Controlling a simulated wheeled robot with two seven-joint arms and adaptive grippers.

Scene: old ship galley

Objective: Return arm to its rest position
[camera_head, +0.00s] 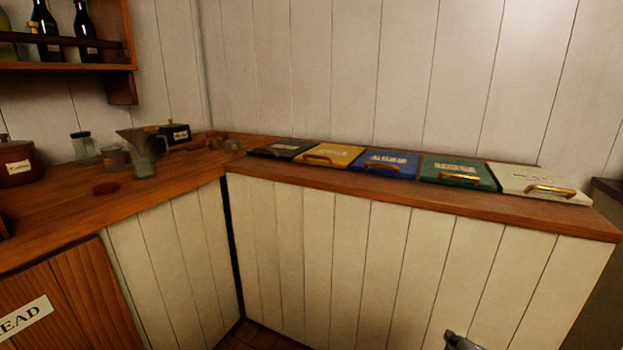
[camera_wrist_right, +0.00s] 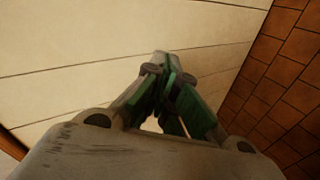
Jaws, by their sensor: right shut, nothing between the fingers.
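My right gripper (camera_head: 459,341) shows only as a small grey tip at the bottom edge of the head view, low in front of the white plank side of the counter. In the right wrist view my right gripper (camera_wrist_right: 168,68) has its green-sided fingers together, with nothing between them. It is in front of the pale planks (camera_wrist_right: 90,45), with the tiled floor to the right. Whether it touches the planks cannot be told. My left gripper is not in view.
The wooden counter (camera_head: 420,198) carries a row of coloured lids with brass handles, including a blue lid (camera_head: 385,163) and a white lid (camera_head: 535,181). A metal jug (camera_head: 142,146) and jars stand at left. Brown floor tiles (camera_wrist_right: 280,85) are clear.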

